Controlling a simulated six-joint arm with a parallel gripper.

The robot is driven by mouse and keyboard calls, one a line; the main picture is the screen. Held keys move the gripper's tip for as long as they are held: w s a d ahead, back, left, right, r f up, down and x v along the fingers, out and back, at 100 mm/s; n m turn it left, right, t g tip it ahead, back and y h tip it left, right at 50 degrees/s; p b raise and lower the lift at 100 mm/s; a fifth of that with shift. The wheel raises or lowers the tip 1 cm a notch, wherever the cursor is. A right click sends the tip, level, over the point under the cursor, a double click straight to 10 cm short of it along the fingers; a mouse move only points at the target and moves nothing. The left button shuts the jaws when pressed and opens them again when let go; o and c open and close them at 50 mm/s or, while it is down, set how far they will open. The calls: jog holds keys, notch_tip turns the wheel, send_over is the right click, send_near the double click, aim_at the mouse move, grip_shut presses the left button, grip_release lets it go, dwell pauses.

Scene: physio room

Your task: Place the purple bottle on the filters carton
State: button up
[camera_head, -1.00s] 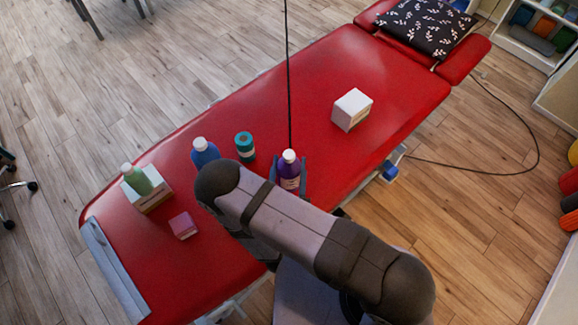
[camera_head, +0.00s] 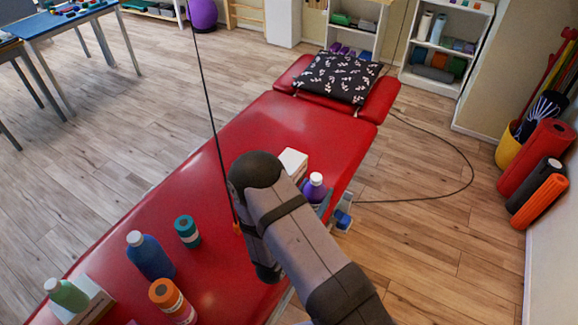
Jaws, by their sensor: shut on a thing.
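The purple bottle (camera_head: 316,186) with a white cap is upright in my gripper (camera_head: 320,203), at the right side of the red couch. My gripper is shut on it, mostly hidden behind my own arm. A white carton (camera_head: 293,160) stands on the couch just behind and left of the bottle in the picture; my arm and the bottle cover part of it. No carton label is readable, so I cannot tell which is the filters carton.
A patterned cushion (camera_head: 338,77) lies at the far end. A thin black line (camera_head: 213,115) crosses the view. The couch middle is clear.

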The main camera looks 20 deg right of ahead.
jog(key=w+d+r+m+g+h+b, duration=0.1)
jog(key=w+d+r, duration=0.2)
jog(key=d, duration=0.3)
jog(key=w+d+r+b, duration=0.2)
jog(key=w+d, duration=0.2)
jog(key=d, duration=0.1)
jog(key=w+r+n+t+y, duration=0.45)
jog(key=w+r, duration=0.35)
jog(key=w, duration=0.3)
jog(key=w+a+n+t+y, duration=0.1)
jog(key=w+a+n+y, duration=0.3)
jog(key=w+a+y, duration=0.4)
jog(key=a+f+p, duration=0.2)
jog(key=a+f, duration=0.1)
jog(key=f, duration=1.1)
jog(key=shift+s+a+f+n, duration=0.15)
jog(key=shift+s+a+n, duration=0.2)
jog(key=shift+a+n, duration=0.1)
jog(key=shift+f+y, duration=0.1)
jog(key=shift+y, duration=0.15)
jog(key=o, duration=1.5)
jog(key=shift+f, duration=0.15)
